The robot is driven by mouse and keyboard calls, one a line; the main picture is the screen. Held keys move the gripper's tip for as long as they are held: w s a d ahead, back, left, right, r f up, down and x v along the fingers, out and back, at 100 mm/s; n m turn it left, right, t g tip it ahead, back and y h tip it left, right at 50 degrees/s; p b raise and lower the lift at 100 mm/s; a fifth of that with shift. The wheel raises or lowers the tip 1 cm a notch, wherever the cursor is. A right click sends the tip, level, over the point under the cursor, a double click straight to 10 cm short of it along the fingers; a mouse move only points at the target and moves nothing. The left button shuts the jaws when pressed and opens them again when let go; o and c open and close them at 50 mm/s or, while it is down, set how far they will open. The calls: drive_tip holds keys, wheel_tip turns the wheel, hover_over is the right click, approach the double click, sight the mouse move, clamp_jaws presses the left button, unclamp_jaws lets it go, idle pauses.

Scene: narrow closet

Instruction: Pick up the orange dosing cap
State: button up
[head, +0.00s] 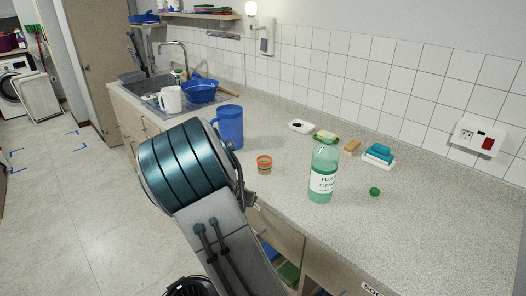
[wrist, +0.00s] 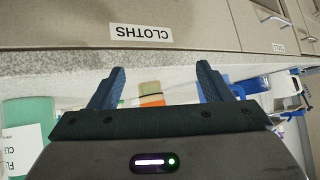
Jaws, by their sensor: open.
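A small round orange piece with green and tan bands (head: 264,165) stands on the grey worktop in the head view, between the blue jug and the green bottle. It looks like the orange dosing cap, perhaps stacked with other pieces; I cannot tell for certain. In the wrist view an orange patch (wrist: 151,100) with a tan-green part shows between my fingers, its lower part hidden by the gripper body. My gripper (wrist: 161,76) is open, with nothing held; both dark blue fingers are apart from the piece. In the head view my arm hides most of the gripper.
A green floor cleaner bottle (head: 323,175) stands right of the piece, and a blue jug (head: 229,127) left of it. A green cap (head: 375,192) lies farther right. Soap and sponges (head: 378,153) sit near the tiled wall. A drawer front labelled CLOTHS (wrist: 141,34) is below the worktop edge.

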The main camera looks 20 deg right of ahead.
sight(262, 168)
drive_tip(key=w+d+h, duration=0.2)
drive_tip(key=w+d, duration=0.1)
drive_tip(key=w+d+t+h, duration=0.1)
drive_tip(key=w+d, duration=0.2)
drive_tip(key=w+d+m+h, duration=0.1)
drive_tip(key=w+d+h, duration=0.1)
drive_tip(key=w+d, duration=0.1)
drive_tip(key=shift+w+d+r+h, duration=0.15)
drive_tip(key=shift+d+h, duration=0.15)
drive_tip(key=shift+d, duration=0.2)
drive_tip(key=shift+w+d+p, duration=0.3)
drive_tip(key=shift+d+p, duration=0.05)
drive_tip(key=shift+d, duration=0.1)
drive_tip(key=shift+t, duration=0.3)
drive_tip(key=shift+p+x, duration=0.6)
drive_tip(key=shift+x, duration=1.65)
drive_tip(key=shift+s, duration=0.1)
drive_tip(key=c, duration=1.1)
